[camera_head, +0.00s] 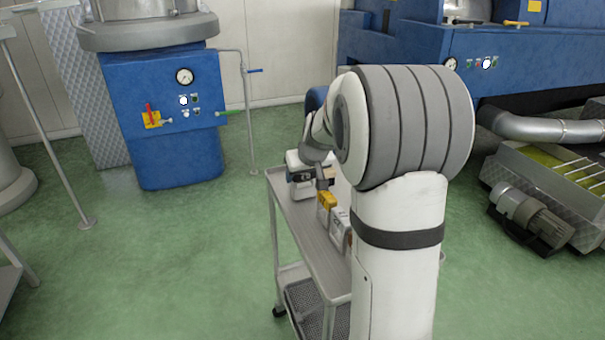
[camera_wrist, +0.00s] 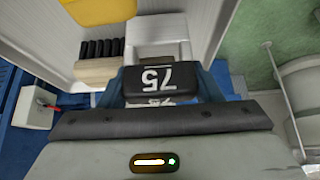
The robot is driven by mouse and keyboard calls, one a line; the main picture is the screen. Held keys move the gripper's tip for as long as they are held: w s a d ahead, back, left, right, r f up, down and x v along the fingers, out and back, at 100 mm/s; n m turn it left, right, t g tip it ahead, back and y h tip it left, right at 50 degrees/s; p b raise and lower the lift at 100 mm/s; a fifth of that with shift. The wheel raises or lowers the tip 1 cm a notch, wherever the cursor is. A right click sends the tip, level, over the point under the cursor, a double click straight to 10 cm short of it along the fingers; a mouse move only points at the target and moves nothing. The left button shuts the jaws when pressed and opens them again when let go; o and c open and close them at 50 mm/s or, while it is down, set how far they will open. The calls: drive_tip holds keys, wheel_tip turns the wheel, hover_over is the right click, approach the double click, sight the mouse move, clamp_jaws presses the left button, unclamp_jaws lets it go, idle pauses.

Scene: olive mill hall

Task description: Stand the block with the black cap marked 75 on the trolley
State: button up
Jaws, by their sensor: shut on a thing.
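The block with the black cap marked 75 (camera_wrist: 152,84) sits between the fingers of my gripper (camera_wrist: 155,88) in the wrist view, its number upside down there. My gripper is shut on it. In the head view my gripper (camera_head: 303,177) is over the far end of the grey trolley (camera_head: 312,235). The held block is too small and too covered there to make out clearly. I cannot tell whether its base touches the trolley top.
A yellow object (camera_head: 327,199) and a whitish block (camera_head: 338,226) stand nearer on the trolley. In the wrist view a beige piece with a ribbed black part (camera_wrist: 97,68) and a white object (camera_wrist: 158,36) are close to the held block. Green floor lies left of the trolley.

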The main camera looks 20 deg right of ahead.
drive_tip(key=o, duration=1.2)
drive_tip(key=p+v, duration=0.1)
drive_tip(key=v, duration=0.6)
drive_tip(key=shift+s+r, duration=0.2)
drive_tip(key=shift+r, duration=0.1)
drive_tip(key=s+a+r+g+p, duration=0.1)
drive_tip(key=s+a+r+p, duration=0.2)
drive_tip(key=s, duration=0.6)
drive_tip(key=s+a+r+g+p, duration=0.1)
drive_tip(key=s+a+r+p, duration=0.3)
drive_tip(key=s+p, duration=0.3)
drive_tip(key=s+a+r+g+p, duration=0.2)
drive_tip(key=s+p, duration=0.4)
drive_tip(key=s, duration=0.6)
drive_tip(key=shift+a+r, duration=0.8)
drive_tip(key=shift+a, duration=0.3)
